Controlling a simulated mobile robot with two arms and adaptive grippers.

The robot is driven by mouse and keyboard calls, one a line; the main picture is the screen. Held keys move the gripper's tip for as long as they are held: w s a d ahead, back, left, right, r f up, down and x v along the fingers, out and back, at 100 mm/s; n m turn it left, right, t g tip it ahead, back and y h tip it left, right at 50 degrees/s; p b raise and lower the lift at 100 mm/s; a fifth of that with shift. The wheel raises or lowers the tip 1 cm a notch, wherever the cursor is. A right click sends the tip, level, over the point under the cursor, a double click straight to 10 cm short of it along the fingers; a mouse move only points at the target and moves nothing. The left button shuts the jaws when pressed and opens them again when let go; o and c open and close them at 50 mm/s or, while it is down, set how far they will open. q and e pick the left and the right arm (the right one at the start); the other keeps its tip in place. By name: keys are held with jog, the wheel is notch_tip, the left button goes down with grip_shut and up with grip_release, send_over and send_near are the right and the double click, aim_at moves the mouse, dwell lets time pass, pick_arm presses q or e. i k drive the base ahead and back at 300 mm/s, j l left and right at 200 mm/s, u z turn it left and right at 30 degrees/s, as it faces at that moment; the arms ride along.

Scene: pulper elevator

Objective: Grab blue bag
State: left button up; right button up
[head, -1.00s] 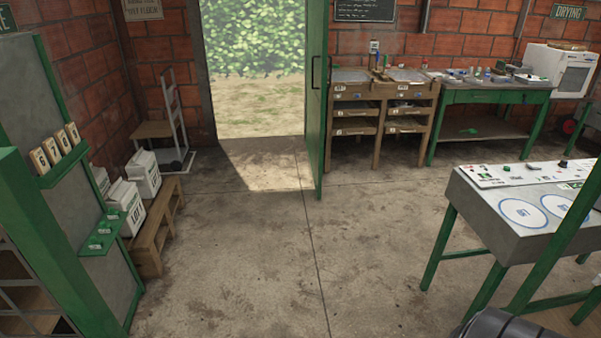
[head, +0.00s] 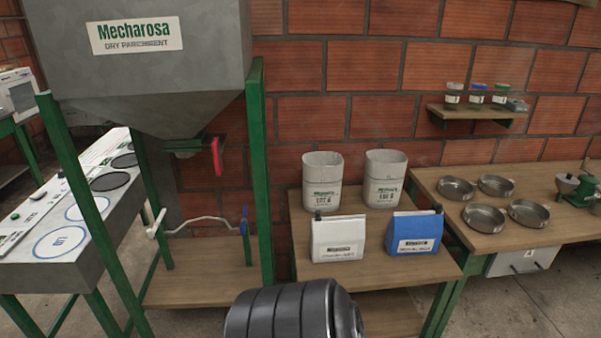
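The blue bag (head: 414,233) stands upright near the front right of a small wooden table in the head view. A dark ribbed part of my own arm shows at the bottom centre, in front of the table. Neither of my gripper's fingers shows in the view.
Two open grey lot bins (head: 385,179) stand behind the bags. A green-framed Mecharosa hopper (head: 170,70) with a red handle is on the left. A wooden bench (head: 520,240) with several round metal pans adjoins on the right. A small shelf (head: 480,112) holds jars.

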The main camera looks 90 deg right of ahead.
aim_at(408, 233)
jog(key=z, duration=3.6)
jog(key=i+l+z, duration=0.4)
jog(key=z, duration=0.15)
jog(key=i+l+z, duration=0.35)
jog(key=i, duration=0.15)
jog(key=i+l+z, duration=0.1)
jog(key=i+z, duration=0.25)
jog(key=i, duration=0.2)
jog(key=i+z, duration=0.4)
jog(key=i, duration=0.15)
jog(key=i+u, duration=0.45)
jog(key=i+l+u, duration=0.4)
jog(key=i, duration=0.15)
jog(key=i+l+u, duration=0.25)
jog(key=i+u, duration=0.2)
